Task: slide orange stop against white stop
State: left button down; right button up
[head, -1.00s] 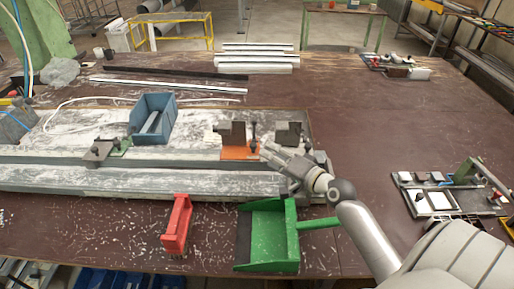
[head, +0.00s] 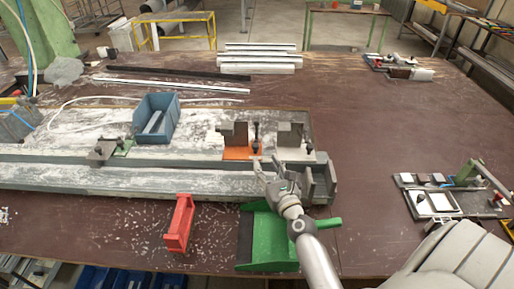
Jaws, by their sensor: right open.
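The orange stop (head: 241,153) is a flat orange base with a dark grey block and an upright black clamp handle, on the bench's clamp rail. To its right, a similar grey block stands on a pale base, which looks like the white stop (head: 294,155). A narrow gap shows between the two stops. My right gripper (head: 267,168) is open, with its fingers pointing up the picture just in front of that gap. I cannot tell whether a finger touches either stop. My left gripper is not in view.
A green dustpan (head: 268,240) lies under my right arm, with a red brush (head: 179,222) to its left.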

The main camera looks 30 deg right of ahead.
aim_at(257, 148)
jog(key=x, duration=0.9)
grip_shut()
